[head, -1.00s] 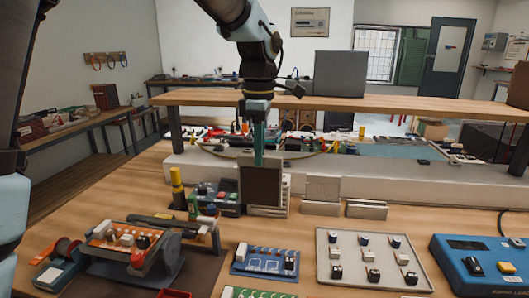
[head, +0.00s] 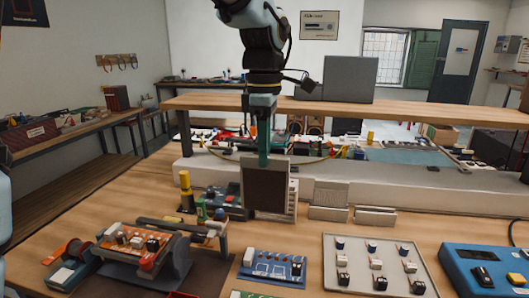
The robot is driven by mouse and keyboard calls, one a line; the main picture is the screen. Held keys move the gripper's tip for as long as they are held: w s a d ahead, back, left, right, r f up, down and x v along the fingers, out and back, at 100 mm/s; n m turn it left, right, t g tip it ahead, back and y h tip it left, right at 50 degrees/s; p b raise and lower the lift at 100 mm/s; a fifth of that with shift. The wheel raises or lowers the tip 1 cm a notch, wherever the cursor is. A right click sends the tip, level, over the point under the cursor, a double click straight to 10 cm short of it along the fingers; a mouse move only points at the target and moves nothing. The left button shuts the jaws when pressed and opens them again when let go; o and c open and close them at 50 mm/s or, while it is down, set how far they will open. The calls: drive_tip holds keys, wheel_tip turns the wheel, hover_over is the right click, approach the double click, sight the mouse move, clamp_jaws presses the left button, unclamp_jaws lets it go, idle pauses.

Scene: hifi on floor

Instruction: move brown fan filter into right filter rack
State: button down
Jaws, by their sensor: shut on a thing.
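My gripper (head: 264,150) points down and is shut on the top edge of the brown fan filter (head: 265,188). The filter is a dark brown square panel with a pale frame, held upright above the workbench. Its lower edge hides the bench behind it, so I cannot tell whether it touches anything. A low grey slotted rack (head: 375,217) stands right of the filter, with no panel standing in it. Left of that rack, a grey panel (head: 330,192) stands upright in another low rack (head: 328,213). A pale ribbed piece (head: 293,200) shows just behind the filter's right edge.
A yellow-topped post (head: 186,190) and small devices stand left of the filter. In front are a circuit-board fixture (head: 140,245), a blue board (head: 273,266), a grey tray of switches (head: 330,285) and a blue control box (head: 485,262). A raised wooden shelf (head: 400,110) crosses behind.

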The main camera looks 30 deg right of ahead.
drive_tip(key=shift+r+p, duration=1.4)
drive_tip(key=shift+r, duration=0.45)
drive_tip(key=shift+f, duration=0.1)
